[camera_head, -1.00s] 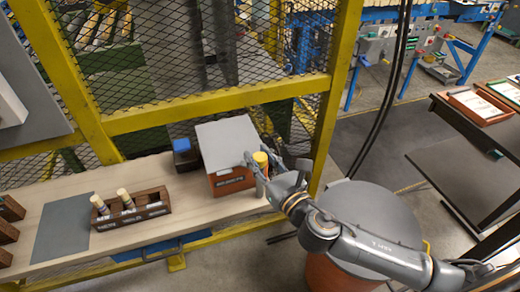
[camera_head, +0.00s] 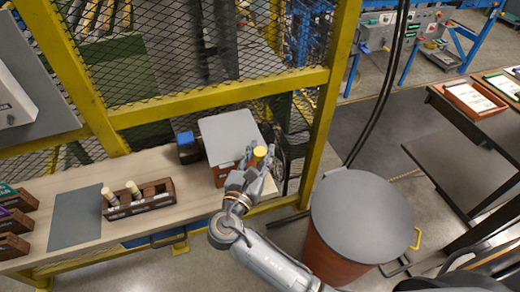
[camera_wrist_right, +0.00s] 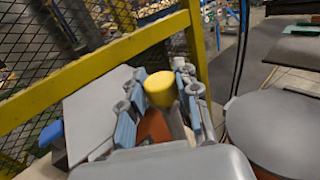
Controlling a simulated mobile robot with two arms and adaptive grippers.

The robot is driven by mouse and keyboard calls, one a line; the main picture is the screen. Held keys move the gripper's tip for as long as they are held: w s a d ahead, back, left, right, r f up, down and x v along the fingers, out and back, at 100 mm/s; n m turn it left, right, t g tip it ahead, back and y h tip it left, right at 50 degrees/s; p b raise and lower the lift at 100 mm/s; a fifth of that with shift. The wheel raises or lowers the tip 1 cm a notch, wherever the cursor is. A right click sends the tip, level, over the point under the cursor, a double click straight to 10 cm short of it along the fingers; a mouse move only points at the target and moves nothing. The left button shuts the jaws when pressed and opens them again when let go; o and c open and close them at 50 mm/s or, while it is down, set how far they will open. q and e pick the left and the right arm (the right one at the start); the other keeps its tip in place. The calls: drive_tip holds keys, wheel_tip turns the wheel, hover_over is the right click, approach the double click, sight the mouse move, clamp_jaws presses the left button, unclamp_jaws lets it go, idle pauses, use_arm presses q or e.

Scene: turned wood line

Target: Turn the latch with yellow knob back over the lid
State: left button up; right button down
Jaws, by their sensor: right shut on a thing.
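The latch's yellow knob (camera_head: 260,152) stands at the right side of a wooden box with a grey lid (camera_head: 228,134). In the right wrist view the knob (camera_wrist_right: 160,88) sits between the blue-padded fingers of my right gripper (camera_wrist_right: 158,108). My right gripper (camera_head: 254,168) is shut on the knob, beside the box's right front corner. The grey lid (camera_wrist_right: 95,115) lies flat on the box in the wrist view. The latch arm under the knob is mostly hidden by the fingers. My left gripper is not in view.
A blue-topped block (camera_head: 186,143) stands left of the box. A wooden rack (camera_head: 140,200) with two light pegs and a grey mat (camera_head: 75,218) are further left on the bench. A yellow mesh fence (camera_head: 220,90) stands behind. A grey-topped drum (camera_head: 362,220) stands to the right.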

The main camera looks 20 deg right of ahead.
drive_tip(key=shift+m+g+h, duration=0.5)
drive_tip(key=shift+h, duration=0.4)
drive_tip(key=c, duration=0.9)
unclamp_jaws()
drive_tip(key=shift+c, duration=0.2)
